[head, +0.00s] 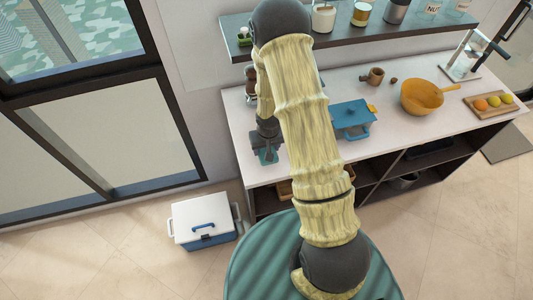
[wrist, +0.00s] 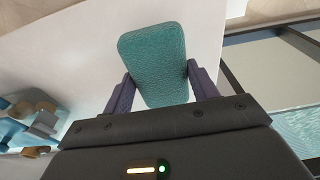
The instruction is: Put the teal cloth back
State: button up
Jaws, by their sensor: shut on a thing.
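The teal cloth (wrist: 155,62) is held between the two fingers of my gripper (wrist: 158,88) in the wrist view. It looks like a flat rounded rectangle, with the white counter surface behind it. In the head view my gripper (head: 267,143) points down at the left end of the counter.
The white counter (head: 350,85) carries a blue lidded box (head: 352,115), an orange bowl (head: 423,97), a brown mug (head: 375,76) and a fruit tray (head: 476,104). A shelf (head: 340,38) holds several jars above. A white cooler (head: 203,217) stands on the floor.

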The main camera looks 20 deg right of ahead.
jog(key=shift+f, duration=0.1)
jog(key=shift+f+p, duration=0.55)
jog(key=shift+f, duration=1.45)
jog(key=shift+f, duration=0.15)
jog(key=o, duration=0.9)
jog(key=shift+o, duration=0.2)
jog(key=shift+r+b, duration=0.3)
jog(key=shift+r, duration=0.5)
jog(key=r, duration=0.3)
jog(key=s+r+b, duration=0.1)
jog(key=r, duration=0.3)
jog(key=s+r+b, duration=0.1)
jog(key=r, duration=0.2)
jog(key=shift+r, duration=0.3)
jog(key=shift+w, duration=0.1)
